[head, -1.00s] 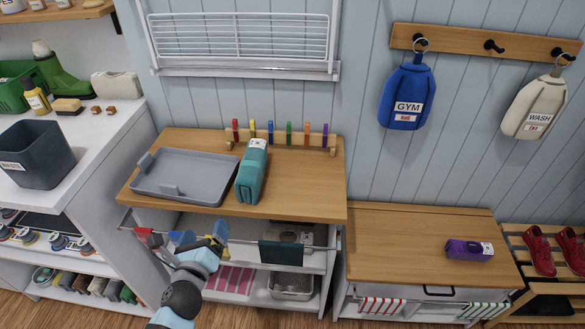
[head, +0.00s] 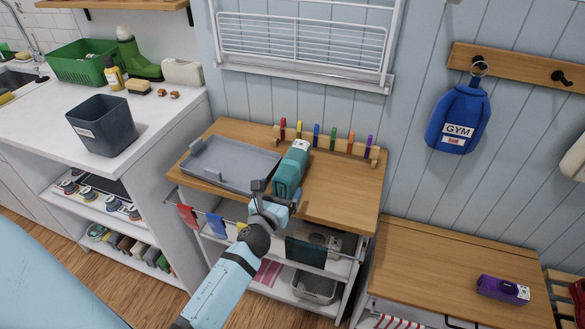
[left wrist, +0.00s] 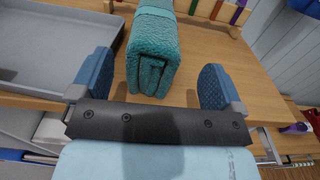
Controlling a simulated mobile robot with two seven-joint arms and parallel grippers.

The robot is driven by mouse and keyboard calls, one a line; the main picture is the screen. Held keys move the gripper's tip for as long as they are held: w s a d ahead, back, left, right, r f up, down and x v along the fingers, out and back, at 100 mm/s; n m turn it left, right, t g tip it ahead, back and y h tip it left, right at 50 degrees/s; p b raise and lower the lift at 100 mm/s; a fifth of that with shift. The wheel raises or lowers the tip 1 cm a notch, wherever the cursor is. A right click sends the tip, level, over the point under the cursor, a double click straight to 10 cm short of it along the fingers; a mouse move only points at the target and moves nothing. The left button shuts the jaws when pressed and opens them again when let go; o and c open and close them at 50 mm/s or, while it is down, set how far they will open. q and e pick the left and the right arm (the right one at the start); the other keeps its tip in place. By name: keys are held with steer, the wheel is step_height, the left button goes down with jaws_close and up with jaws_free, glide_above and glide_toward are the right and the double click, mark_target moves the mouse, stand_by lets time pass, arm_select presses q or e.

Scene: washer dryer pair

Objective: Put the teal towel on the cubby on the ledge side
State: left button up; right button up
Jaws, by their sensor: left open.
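My left gripper (head: 275,190) is open and empty at the near end of the towel. In the left wrist view, its two blue fingers stand wide apart, with the folded end of the towel (left wrist: 152,62) ahead between them. No grip on the towel shows. Which opening is the cubby on the ledge side I cannot tell. My right gripper is not in view.
The grey tray (head: 230,163) lies left of the towel, and a rack of coloured pegs (head: 333,143) stands behind it. A rail with hanging cloths crosses the unit's front. A low wooden bench (head: 430,265) at the right holds a purple bundle (head: 502,290).

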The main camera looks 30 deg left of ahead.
mark_target(285, 178)
arm_select(q)
steer(key=shift+a+f+x, duration=0.15)
steer(key=shift+x, duration=1.2)
steer(key=shift+a+f+x, duration=0.15)
steer(key=shift+a+x, duration=0.05)
steer(key=shift+x, duration=1.2)
steer(key=shift+s, duration=0.1)
steer(key=c, duration=1.2)
